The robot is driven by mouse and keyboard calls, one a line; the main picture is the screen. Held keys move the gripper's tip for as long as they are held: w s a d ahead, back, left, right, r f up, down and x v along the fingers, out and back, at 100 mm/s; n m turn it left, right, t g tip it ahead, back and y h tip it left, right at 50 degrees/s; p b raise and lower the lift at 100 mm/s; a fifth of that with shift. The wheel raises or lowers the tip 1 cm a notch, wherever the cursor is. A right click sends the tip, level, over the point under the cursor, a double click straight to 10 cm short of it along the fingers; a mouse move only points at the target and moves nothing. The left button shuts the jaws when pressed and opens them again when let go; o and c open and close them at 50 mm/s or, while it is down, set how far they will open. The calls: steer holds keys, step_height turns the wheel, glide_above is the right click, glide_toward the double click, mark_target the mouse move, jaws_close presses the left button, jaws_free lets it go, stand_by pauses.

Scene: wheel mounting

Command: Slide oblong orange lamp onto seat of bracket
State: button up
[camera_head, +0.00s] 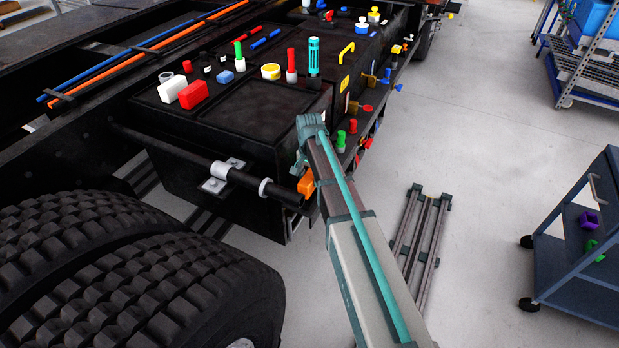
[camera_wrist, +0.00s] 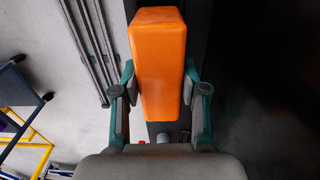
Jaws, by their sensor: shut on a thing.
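The oblong orange lamp (camera_wrist: 158,60) stands lengthwise between the jaws of my gripper (camera_wrist: 161,90) in the wrist view, with a finger on each side of it. In the head view an orange block, which looks like the lamp (camera_head: 306,184), shows at the end of the dark bar, beside my arm. My arm hides most of the gripper there. I cannot clearly make out the bracket's seat. Whether the lamp touches it cannot be told.
The dark bar (camera_head: 243,180) with a grey clamp runs along the black truck body, above big tyres (camera_head: 130,265). Many coloured knobs and blocks stand on the black box. A blue cart (camera_head: 580,240) stands at the right; a metal frame (camera_head: 420,235) lies on the open floor.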

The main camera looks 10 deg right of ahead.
steer(key=shift+f, duration=0.2)
stand_by(0.5)
steer(key=shift+f, duration=0.35)
steer(key=shift+f+b, duration=0.6)
steer(key=shift+f, duration=0.4)
steer(key=shift+f, duration=0.55)
steer(key=o, duration=1.4)
steer(key=shift+c, duration=0.2)
steer(key=shift+r, duration=0.15)
